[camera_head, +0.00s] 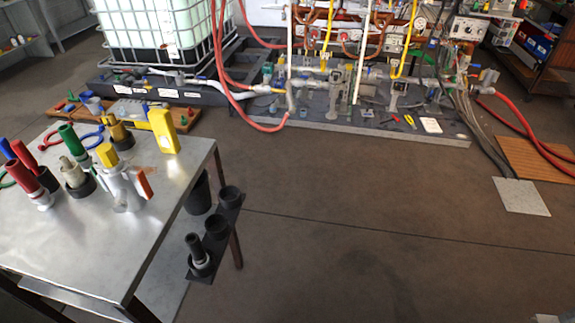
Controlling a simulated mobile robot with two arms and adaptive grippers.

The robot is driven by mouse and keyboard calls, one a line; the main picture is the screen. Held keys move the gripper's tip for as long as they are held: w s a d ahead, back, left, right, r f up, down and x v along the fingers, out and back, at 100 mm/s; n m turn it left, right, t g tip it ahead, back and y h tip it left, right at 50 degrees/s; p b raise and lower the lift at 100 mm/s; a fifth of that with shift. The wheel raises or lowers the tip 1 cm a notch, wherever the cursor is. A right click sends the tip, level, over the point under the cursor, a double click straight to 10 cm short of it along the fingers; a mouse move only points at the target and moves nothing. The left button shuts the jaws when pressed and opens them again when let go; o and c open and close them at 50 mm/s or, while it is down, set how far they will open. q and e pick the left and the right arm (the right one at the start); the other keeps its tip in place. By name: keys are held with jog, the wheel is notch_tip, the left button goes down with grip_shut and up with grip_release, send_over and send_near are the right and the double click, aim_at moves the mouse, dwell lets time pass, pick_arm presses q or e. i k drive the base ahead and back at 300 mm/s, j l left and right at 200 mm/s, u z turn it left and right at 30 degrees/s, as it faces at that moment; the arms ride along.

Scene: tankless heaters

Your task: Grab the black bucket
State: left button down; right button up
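A black bucket-like container (198,194) stands just right of the metal table, partly hidden by the table's edge and the rack in front of it. I cannot tell if it rests on the floor or on a support. A black rack (228,238) beside the table carries several smaller black cups, and the nearest cup (201,262) has a dark and grey piece standing in it. Neither of my grippers is in view.
The metal table (105,245) at the left carries several coloured valve-like fittings and a yellow block (163,131). A large white caged tank (165,35) and a pipe assembly (350,95) stand at the back. A red hose (535,135) lies at the right. The middle floor is clear.

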aim_at(199, 202)
jog(key=i+l+z, duration=0.15)
jog(key=i, duration=0.3)
jog(key=i+l+z, duration=0.15)
jog(key=i+l, duration=0.15)
jog(key=i, duration=0.2)
jog(key=i+l+z, duration=0.15)
jog(key=i, duration=0.3)
jog(key=i+j+u, duration=0.1)
jog(key=i+u, duration=0.15)
jog(key=i, duration=0.25)
jog(key=i+u, duration=0.25)
jog(key=i, duration=0.3)
jog(key=i+l+u, duration=0.25)
jog(key=i, duration=0.25)
jog(key=i+l+u, duration=0.25)
jog(key=i, duration=0.25)
jog(key=i+j+u, duration=0.25)
jog(key=i+u, duration=0.55)
jog(key=i, duration=0.2)
jog(key=i+u, duration=0.65)
jog(key=u, duration=0.15)
jog(key=i+l+u, duration=0.15)
jog(key=u, duration=0.25)
jog(key=i+l+u, duration=0.2)
jog(key=u, duration=0.2)
jog(key=i+l+u, duration=0.25)
jog(key=u, duration=0.15)
